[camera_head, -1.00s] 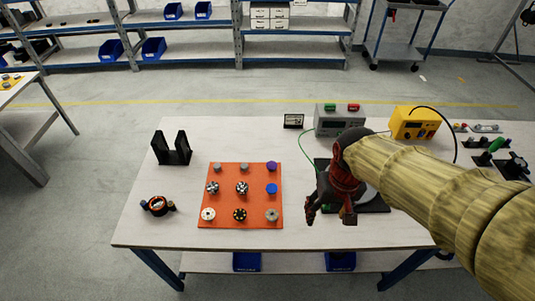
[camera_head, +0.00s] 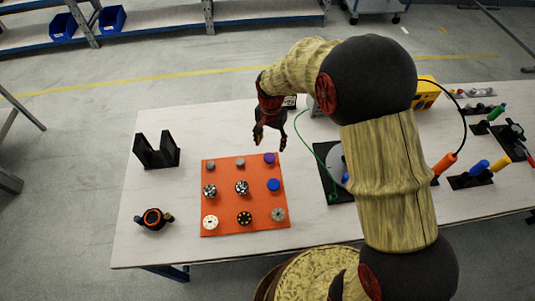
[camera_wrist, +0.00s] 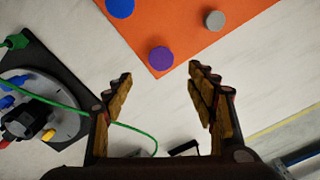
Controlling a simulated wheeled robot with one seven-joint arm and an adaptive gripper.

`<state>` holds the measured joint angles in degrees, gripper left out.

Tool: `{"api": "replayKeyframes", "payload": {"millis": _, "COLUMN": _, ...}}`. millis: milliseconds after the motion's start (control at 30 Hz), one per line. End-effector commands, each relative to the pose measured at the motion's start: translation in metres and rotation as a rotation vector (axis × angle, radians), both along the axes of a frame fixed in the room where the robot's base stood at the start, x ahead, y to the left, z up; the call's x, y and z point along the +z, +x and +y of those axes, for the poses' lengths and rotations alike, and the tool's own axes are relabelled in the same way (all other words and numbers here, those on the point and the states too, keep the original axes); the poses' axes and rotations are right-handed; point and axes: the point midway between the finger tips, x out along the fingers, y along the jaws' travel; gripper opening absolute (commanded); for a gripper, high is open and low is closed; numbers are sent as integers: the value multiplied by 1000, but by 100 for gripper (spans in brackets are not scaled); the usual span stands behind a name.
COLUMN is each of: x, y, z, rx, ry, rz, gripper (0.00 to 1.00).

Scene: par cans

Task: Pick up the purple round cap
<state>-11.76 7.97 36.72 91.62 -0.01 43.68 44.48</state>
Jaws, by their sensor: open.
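The purple round cap (camera_head: 269,159) sits at the far right corner of the orange mat (camera_head: 234,228). In the wrist view the purple cap (camera_wrist: 161,59) lies ahead of my gripper (camera_wrist: 160,85), roughly centred between the fingertips and a little beyond them. In the head view my gripper (camera_head: 269,146) hangs above the table close to the mat's far right corner. My gripper is open with nothing between its fingers. The height of the fingers over the cap is hard to tell.
A blue cap (camera_head: 273,185) and a grey cap (camera_head: 239,163) are the purple cap's neighbours. A green cable (camera_wrist: 115,122) runs from a round grey device (camera_wrist: 45,110) near my left finger. A black stand (camera_head: 156,151) stands left of the mat.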

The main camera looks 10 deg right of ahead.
Motion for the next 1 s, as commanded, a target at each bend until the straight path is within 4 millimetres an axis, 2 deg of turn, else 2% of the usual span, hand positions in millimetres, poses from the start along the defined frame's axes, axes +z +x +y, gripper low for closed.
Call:
{"api": "replayKeyframes", "payload": {"millis": 433, "x": -37, "y": -1, "z": 1, "rx": -15, "ry": 0, "rz": 0, "gripper": 57}}
{"api": "replayKeyframes", "payload": {"millis": 700, "x": -74, "y": -2, "z": 3, "rx": -14, "ry": 0, "rz": 1, "gripper": 57}}
{"api": "replayKeyframes", "payload": {"millis": 1000, "x": -77, "y": -1, "z": 3, "rx": -14, "ry": 0, "rz": 0, "gripper": 57}}
